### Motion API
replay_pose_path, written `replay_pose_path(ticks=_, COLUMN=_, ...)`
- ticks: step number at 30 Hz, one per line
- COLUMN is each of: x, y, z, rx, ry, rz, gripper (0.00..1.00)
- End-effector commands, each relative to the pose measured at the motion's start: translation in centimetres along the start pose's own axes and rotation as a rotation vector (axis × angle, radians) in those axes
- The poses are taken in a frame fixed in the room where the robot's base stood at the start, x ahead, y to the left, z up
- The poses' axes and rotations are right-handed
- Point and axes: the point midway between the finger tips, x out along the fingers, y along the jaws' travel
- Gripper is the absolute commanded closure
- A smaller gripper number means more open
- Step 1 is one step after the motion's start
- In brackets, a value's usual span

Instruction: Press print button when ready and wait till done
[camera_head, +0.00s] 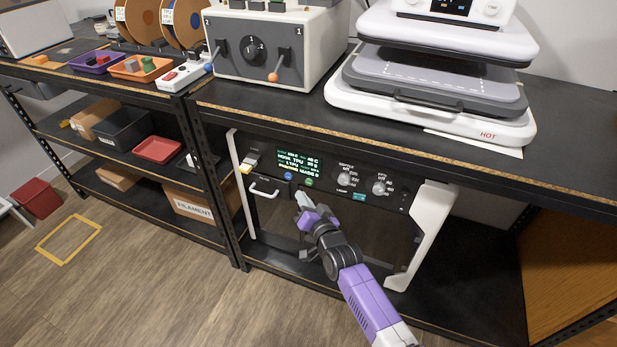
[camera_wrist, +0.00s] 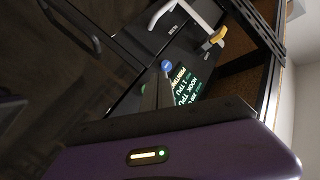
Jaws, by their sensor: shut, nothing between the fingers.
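The printer (camera_head: 333,226) is a dark machine with a white frame under the bench. Its lit screen (camera_head: 298,164) carries green text including "HOOK TPU" and "1 TPU"; the screen also shows in the wrist view (camera_wrist: 186,86), where a line seems to read "PRINTING". Below the screen are a blue button (camera_head: 288,176) and a green button (camera_head: 309,181). The blue button shows in the wrist view (camera_wrist: 166,66) just beyond my fingertips. My gripper (camera_head: 302,198) is shut and empty, just below the green button. I cannot tell whether it touches the panel.
Two knobs (camera_head: 345,171) sit right of the screen. A handle (camera_head: 264,190) and a yellow-tipped lever (camera_head: 247,165) are at the left. A heat press (camera_head: 435,85) and a grey control box (camera_head: 275,45) stand on the bench above. The bench edge overhangs the printer.

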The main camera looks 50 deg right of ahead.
Motion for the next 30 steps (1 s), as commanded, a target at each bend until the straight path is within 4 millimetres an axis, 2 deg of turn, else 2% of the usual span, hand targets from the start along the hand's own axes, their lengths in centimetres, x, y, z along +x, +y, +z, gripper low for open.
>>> replay_pose_path(ticks=30, x=-1.8, y=-1.4, z=1.1, rx=0.001, ry=-0.001, rz=0.001, gripper=1.0)
